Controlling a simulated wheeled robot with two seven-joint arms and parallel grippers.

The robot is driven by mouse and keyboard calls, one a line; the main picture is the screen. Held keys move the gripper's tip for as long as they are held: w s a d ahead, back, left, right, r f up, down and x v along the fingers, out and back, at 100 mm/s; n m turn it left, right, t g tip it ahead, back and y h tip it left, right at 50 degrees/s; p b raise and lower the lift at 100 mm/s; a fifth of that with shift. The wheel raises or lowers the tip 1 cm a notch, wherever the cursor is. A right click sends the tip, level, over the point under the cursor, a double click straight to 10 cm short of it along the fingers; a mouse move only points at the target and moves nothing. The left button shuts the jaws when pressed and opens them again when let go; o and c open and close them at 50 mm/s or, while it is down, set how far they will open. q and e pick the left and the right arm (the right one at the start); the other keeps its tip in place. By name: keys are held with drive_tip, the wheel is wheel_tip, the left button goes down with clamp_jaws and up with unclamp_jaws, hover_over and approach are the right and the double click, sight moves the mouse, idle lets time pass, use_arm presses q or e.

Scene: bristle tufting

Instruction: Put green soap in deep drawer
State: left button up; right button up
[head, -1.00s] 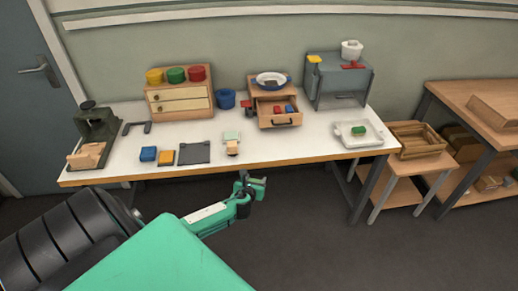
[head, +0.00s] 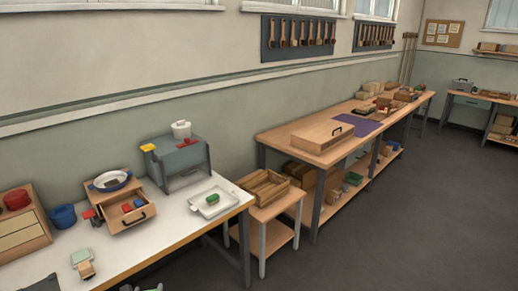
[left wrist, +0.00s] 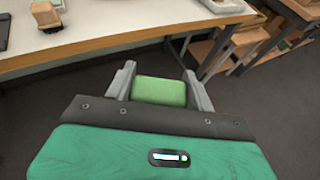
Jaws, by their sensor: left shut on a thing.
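In the left wrist view, a green soap block (left wrist: 158,92) sits between the two fingers of my left gripper (left wrist: 160,88), which is shut on it. The gripper holds it in front of the white table's edge, above the floor. In the head view, only a bit of my left gripper (head: 145,288) shows at the bottom edge, and the soap cannot be made out there. A small wooden cabinet has an open drawer (head: 122,226) with a red and a blue block in it. The drawer's depth is hard to tell. My right gripper is not in view.
A second cabinet (head: 22,236) at the left has shut drawers. A white tray (head: 226,208) holds another green block. A blue pot (head: 64,217) and a grey box (head: 183,167) stand beside the open-drawer cabinet. A wooden crate (head: 262,194) is on a low stand.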

use_arm(q)
drive_tip(key=s+d+r+m+h, duration=0.3)
drive_tip(key=s+d+r+h, duration=0.1)
drive_tip(key=s+d+r, duration=0.8)
drive_tip(key=d+r, duration=0.3)
drive_tip(key=d, duration=0.1)
drive_tip(key=shift+s+d+r+m+t, duration=0.2)
drive_tip(key=shift+d+r+m+t, duration=0.1)
drive_tip(key=shift+d, duration=0.1)
drive_tip(key=shift+f, duration=0.15)
drive_tip(key=shift+s, duration=0.1)
